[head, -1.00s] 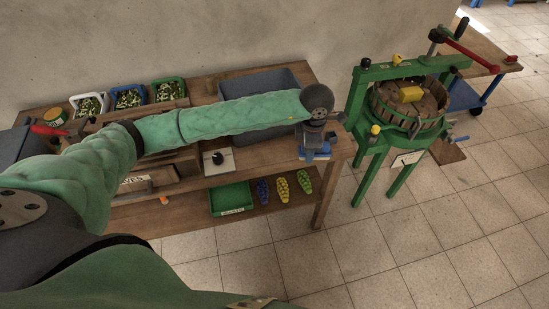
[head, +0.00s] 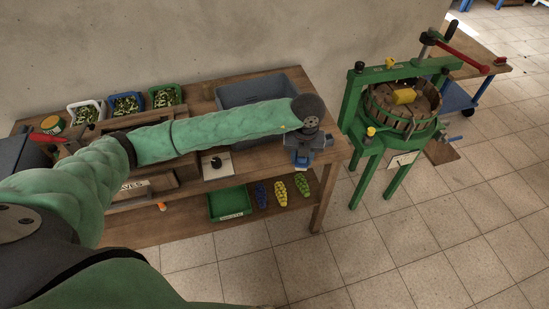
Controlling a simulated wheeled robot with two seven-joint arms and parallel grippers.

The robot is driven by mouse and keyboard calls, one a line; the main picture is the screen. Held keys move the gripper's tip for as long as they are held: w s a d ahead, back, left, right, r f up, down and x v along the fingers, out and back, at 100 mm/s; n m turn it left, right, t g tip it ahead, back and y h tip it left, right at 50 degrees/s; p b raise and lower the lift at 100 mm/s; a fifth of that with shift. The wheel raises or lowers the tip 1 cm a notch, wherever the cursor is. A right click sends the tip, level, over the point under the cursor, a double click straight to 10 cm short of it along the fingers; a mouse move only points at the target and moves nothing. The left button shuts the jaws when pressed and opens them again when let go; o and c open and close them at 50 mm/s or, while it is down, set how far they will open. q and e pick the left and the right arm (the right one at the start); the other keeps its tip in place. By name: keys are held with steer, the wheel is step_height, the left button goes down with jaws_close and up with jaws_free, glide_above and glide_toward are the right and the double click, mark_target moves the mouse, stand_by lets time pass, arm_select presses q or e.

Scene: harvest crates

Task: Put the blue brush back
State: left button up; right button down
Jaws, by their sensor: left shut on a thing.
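My left gripper (head: 303,159) is over the right end of the wooden workbench (head: 262,152), pointing down. It is shut on the blue brush, of which only a little blue shows at the fingers; the arm and hand hide most of it. I cannot tell whether the brush touches the bench top. My right gripper is not in view.
A grey-blue bin (head: 262,88) stands behind my left forearm. A white plate with a black knob (head: 217,165) lies left of the gripper. A green tray (head: 230,203) and several coloured bunches sit on the lower shelf. A green press (head: 353,110) stands close to the right.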

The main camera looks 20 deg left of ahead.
mark_target(278, 161)
arm_select(q)
steer(key=n, duration=0.4)
stand_by(0.3)
